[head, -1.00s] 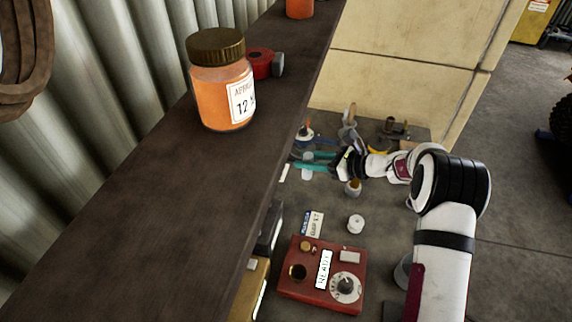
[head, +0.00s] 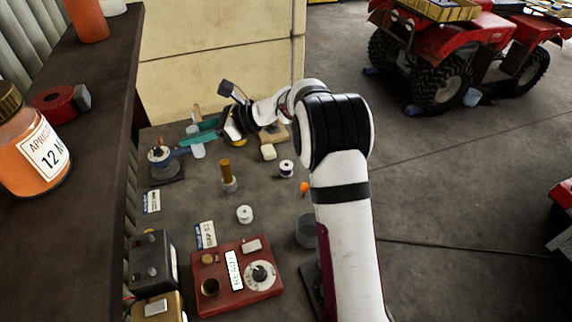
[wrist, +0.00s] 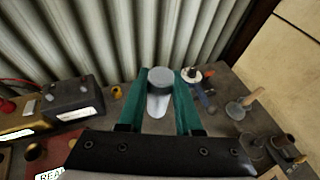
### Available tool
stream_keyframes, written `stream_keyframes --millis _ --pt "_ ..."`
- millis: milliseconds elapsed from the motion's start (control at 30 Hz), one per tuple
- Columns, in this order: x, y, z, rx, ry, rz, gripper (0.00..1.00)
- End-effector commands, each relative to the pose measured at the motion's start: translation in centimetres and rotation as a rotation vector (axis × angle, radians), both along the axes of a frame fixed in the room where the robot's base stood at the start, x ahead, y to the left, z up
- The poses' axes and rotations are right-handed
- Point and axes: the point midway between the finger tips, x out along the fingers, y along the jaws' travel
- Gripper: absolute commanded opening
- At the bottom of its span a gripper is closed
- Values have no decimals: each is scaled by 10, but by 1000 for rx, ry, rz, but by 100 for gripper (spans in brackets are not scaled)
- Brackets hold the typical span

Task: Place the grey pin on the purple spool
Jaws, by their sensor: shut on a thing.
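My gripper (head: 200,140) has teal fingers and is above the back left of the bench. It is shut on the grey pin (wrist: 158,98), a pale grey cylinder with a round end, between the fingertips in the wrist view. The pin also shows as a pale shape in the head view (head: 197,150). A small white spool with a dark, perhaps purple, band (head: 287,169) stands on the bench to the right of the gripper. Its colour is hard to tell. The pin is apart from it.
A blue-and-white round thing on a dark base (head: 160,155) stands just left of the gripper. A brown-topped peg (head: 227,176), white spool (head: 245,214), orange ball (head: 304,187) and red control box (head: 235,278) are nearer. A dark shelf (head: 95,130) borders the left; corrugated wall behind.

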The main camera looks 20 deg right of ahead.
Motion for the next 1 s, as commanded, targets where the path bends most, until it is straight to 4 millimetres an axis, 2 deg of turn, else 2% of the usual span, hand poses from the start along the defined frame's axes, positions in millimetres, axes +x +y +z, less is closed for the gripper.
stream_keyframes --millis 167,267,400,533,600,800,867,1000 --pt "9 -69 1 1 -1 -138 0" --pt "10 -121 0 1 -1 -242 0" --pt "2 -201 1 1 0 -403 0" --pt "-10 -255 0 1 0 -516 0" --pt "-16 -275 0 1 0 -557 0" --pt "-30 -314 0 0 1 -641 0" --pt "-34 -322 -1 1 2 -659 0" --pt "-33 -320 -26 1 3 -654 0"
